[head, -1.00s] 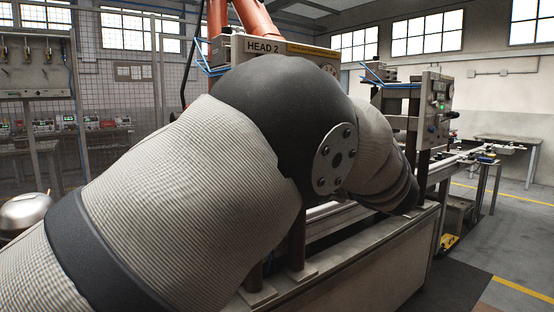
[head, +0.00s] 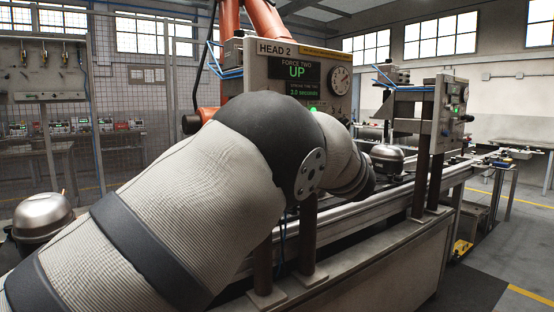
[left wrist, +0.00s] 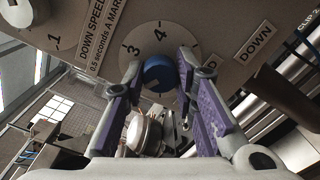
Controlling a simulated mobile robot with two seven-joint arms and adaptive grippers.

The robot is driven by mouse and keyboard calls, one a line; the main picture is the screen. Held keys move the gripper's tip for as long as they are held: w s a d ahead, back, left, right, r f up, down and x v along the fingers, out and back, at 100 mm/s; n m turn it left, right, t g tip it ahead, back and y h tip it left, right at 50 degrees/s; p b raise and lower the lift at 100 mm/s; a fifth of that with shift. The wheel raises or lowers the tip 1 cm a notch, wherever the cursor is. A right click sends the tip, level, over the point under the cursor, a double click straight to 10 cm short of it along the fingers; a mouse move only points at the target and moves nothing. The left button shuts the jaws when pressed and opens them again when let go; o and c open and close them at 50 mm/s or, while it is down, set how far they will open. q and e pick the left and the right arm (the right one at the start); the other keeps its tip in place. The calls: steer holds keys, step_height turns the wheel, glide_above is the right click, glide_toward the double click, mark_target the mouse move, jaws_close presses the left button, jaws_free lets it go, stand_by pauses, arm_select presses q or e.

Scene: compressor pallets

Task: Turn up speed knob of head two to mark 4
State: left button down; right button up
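The head two panel (head: 262,70) stands behind my left arm in the head view. Its display (head: 295,72) reads "FORCE TWO UP", with a smaller line that seems to say 3.0 seconds. The knob's pointer is not clear. My left gripper is hidden in the head view; my right gripper is not in view.
A "DOWN SPEED" label (left wrist: 97,37) and a grey knob (left wrist: 20,12) lie left of the dial. A "DOWN" label (left wrist: 254,45) is to its right. A round gauge (head: 341,80) is on the panel. Metal compressors stand at left (head: 42,217) and on the conveyor (head: 387,158).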

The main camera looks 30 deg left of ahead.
arm_select(q)
steer(key=shift+m, duration=0.3)
steer(key=m, duration=2.3)
stand_by(0.6)
steer(key=c, duration=1.3)
jaws_free()
